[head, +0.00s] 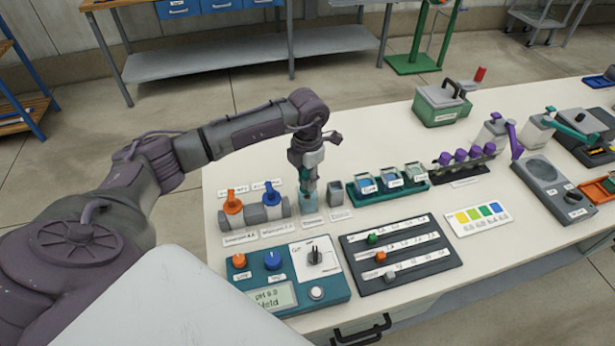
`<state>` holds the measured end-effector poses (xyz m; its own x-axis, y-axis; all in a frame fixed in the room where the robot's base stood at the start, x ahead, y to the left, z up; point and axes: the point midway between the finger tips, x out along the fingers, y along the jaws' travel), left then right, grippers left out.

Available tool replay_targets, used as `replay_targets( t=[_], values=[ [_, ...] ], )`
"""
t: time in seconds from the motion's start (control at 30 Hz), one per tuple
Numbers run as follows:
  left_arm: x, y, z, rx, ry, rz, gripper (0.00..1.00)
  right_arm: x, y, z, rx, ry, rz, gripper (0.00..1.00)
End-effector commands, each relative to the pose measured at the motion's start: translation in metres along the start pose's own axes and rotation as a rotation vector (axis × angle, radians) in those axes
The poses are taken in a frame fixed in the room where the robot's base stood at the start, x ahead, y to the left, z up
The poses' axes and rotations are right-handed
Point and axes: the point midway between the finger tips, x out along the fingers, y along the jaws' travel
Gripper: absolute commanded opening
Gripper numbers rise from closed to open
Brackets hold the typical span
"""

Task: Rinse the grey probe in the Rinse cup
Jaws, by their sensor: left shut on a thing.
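A small grey open holder (336,193) stands just right of the cup. My right gripper is not in view.
Orange (233,203) and blue (271,195) valves stand left of the cup. A teal rack of jars (360,197) stands right. In front are the pH meter box (270,297) and a slider panel (400,255).

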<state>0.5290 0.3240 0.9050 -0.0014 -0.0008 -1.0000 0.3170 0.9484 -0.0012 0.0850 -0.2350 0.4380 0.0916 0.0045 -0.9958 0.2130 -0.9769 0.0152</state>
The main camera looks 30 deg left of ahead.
Motion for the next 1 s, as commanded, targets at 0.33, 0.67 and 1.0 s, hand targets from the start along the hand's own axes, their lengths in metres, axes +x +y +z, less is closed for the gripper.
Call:
replay_targets(
  t=[0.33, 0.67, 1.0],
  values=[
    [0.004, 0.0, 0.0, -0.001, -0.001, 0.0, 0.0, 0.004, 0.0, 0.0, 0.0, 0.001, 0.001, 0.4],
    [-0.009, 0.001, 0.001, -0.001, -0.002, 0.001, 0.0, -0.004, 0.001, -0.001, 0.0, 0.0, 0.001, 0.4],
    [-0.012, 0.0, 0.0, -0.001, -0.001, 0.0, 0.0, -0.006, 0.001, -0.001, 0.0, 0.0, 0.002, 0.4]
  ],
)
